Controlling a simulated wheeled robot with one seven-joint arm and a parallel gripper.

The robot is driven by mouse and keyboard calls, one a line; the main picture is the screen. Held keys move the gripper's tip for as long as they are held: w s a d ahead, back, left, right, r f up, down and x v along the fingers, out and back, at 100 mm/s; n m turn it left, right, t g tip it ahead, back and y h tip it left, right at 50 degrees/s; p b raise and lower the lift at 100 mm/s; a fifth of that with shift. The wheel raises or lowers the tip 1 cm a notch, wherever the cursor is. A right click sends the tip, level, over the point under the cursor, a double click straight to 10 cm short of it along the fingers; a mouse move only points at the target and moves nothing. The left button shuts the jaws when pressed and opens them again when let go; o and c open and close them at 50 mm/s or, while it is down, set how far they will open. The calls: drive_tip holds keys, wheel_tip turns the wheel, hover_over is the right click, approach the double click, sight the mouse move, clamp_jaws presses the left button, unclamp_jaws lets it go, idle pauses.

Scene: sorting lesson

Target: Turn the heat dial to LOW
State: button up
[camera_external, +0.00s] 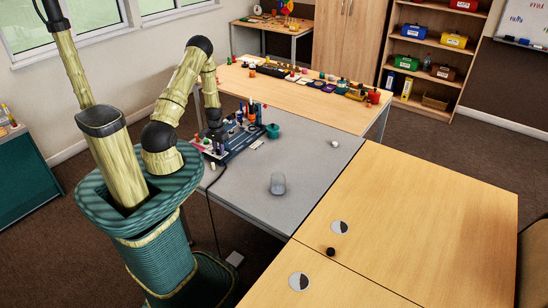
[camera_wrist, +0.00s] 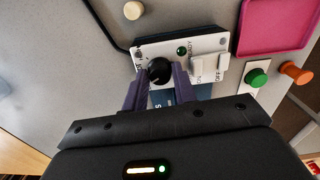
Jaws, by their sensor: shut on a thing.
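The heat dial (camera_wrist: 159,71) is a round black knob with a pale pointer mark, set on a white control plate (camera_wrist: 208,45) in the wrist view. My gripper (camera_wrist: 161,78) has its two purple-grey fingers on either side of the dial, shut on it. The dial's lettering is too small or covered to read, so its setting cannot be told. In the external view my arm reaches down to the dark device (camera_external: 232,138) on the grey table, where the dial itself is too small to make out.
Beside the dial are a green light (camera_wrist: 182,50), a pale ON/OFF switch (camera_wrist: 222,68), a green button (camera_wrist: 258,77), an orange knob (camera_wrist: 296,73) and a pink pad (camera_wrist: 275,24).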

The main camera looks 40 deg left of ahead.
drive_tip(key=n, duration=0.3)
drive_tip(key=shift+n+b, duration=0.3)
drive_tip(key=shift+b, duration=0.1)
idle(0.3)
drive_tip(key=o, duration=0.7)
drive_tip(key=shift+r, duration=0.15)
wheel_tip(320, 180, up, 17)
drive_tip(key=shift+r+b, duration=0.1)
drive_tip(key=shift+b, duration=0.45)
